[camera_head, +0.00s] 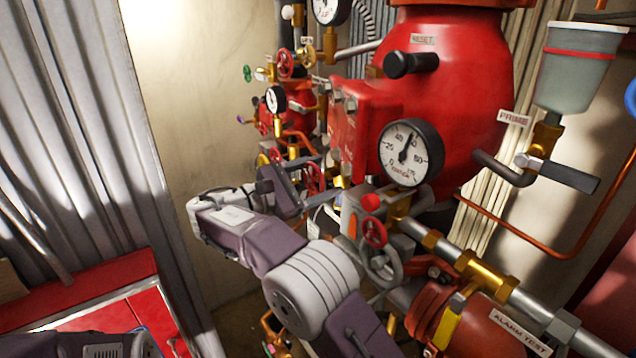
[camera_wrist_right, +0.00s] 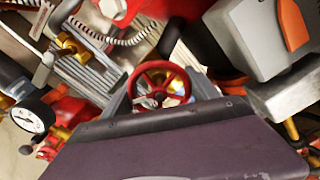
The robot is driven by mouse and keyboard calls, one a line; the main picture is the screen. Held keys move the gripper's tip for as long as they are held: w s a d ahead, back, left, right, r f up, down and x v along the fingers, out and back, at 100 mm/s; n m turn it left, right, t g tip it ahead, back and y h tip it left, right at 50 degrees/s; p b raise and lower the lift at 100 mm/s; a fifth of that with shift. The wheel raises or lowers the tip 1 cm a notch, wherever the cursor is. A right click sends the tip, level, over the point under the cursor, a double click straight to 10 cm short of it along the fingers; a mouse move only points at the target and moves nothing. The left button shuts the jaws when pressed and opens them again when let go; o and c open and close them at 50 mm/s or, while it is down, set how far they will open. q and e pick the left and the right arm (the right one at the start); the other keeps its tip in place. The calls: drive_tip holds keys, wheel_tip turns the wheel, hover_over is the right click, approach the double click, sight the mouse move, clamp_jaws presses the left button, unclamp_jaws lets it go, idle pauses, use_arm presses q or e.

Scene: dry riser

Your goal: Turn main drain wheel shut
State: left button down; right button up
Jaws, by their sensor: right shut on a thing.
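My right gripper (camera_head: 305,182) is at the end of the purple and white arm, reaching in among the pipework. It is shut on a red handwheel (camera_head: 314,178), partly hidden by the fingers in the head view. In the right wrist view the spoked red wheel (camera_wrist_right: 163,68) stands between the two grey fingers, with brass behind it. I cannot read a label that marks it as the main drain wheel. My left gripper is not in view.
A large red valve body (camera_head: 465,90) with a pressure gauge (camera_head: 410,153) stands right of the gripper. A black-handled lever (camera_head: 556,172) sits under a grey cup (camera_head: 577,68). Pipes labelled ALARM TEST (camera_head: 520,332) run at lower right. A red cabinet (camera_head: 100,290) stands at lower left.

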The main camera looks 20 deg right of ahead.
drive_tip(key=m+b, duration=0.2)
drive_tip(key=m, duration=0.2)
drive_tip(key=shift+m, duration=0.3)
drive_tip(key=m+b, duration=0.2)
drive_tip(key=m, duration=0.1)
drive_tip(key=shift+r+m, duration=0.1)
drive_tip(key=shift+m, duration=0.3)
drive_tip(key=m+b, duration=0.1)
drive_tip(key=m, duration=0.3)
drive_tip(key=shift+d+r+b, duration=0.1)
drive_tip(key=shift+r+b, duration=0.05)
drive_tip(key=shift+b, duration=0.25)
drive_tip(key=m+b, duration=0.1)
drive_tip(key=m, duration=0.3)
drive_tip(key=shift+w+r, duration=0.1)
drive_tip(key=m+b, duration=0.1)
drive_tip(key=m, duration=0.4)
drive_tip(key=shift+d+m+b, duration=0.1)
drive_tip(key=shift+m+b, duration=0.2)
drive_tip(key=shift+b, duration=0.1)
drive_tip(key=m+b, duration=0.1)
drive_tip(key=m, duration=0.4)
drive_tip(key=shift+r, duration=0.15)
drive_tip(key=shift+m, duration=0.4)
